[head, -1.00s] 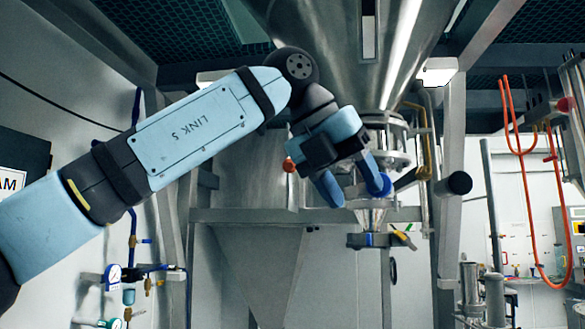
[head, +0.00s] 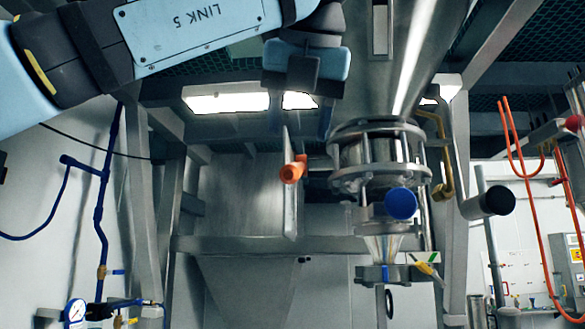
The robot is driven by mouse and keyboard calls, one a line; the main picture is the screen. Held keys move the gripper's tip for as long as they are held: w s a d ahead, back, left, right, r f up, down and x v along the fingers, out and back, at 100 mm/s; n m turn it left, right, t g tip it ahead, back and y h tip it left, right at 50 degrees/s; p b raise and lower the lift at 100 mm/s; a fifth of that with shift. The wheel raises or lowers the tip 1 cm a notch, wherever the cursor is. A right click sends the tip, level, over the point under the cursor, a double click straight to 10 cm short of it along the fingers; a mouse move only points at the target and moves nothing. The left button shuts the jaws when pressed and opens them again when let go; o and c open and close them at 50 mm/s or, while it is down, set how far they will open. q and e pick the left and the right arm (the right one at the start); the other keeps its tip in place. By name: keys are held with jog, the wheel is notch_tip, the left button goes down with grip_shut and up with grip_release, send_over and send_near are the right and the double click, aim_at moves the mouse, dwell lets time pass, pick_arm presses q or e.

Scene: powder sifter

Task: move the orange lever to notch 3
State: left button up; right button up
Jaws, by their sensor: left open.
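The orange lever (head: 293,170) shows as a round orange knob at the edge of a thin upright metal plate, left of the sifter's flanged neck. Its notches cannot be made out. My left gripper (head: 300,122) is above the lever, with its fingers pointing down. The fingers are spread apart, with nothing between them. The fingertips look clear of the knob, though the depth gap is hard to judge. My right gripper is not in view.
The steel hopper (head: 415,60) and its flanged neck (head: 378,155) stand just right of the lever. A blue knob (head: 401,203) and a black-ended bar (head: 498,200) stick out farther right. A yellow-handled part (head: 426,268) is below. Blue pipes run at left.

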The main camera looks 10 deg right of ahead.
aim_at(292, 172)
pick_arm(q)
jog(key=x, duration=0.6)
jog(key=shift+w+r+p, duration=0.15)
jog(key=shift+r+p, duration=0.05)
jog(key=shift+p, duration=0.1)
jog(key=shift+w+f, duration=0.2)
jog(key=shift+f, duration=0.25)
jog(key=shift+w+f, duration=0.4)
jog(key=shift+w, duration=0.1)
jog(key=shift+s+r, duration=0.1)
jog(key=shift+s, duration=0.1)
jog(key=c, duration=0.5)
grip_shut()
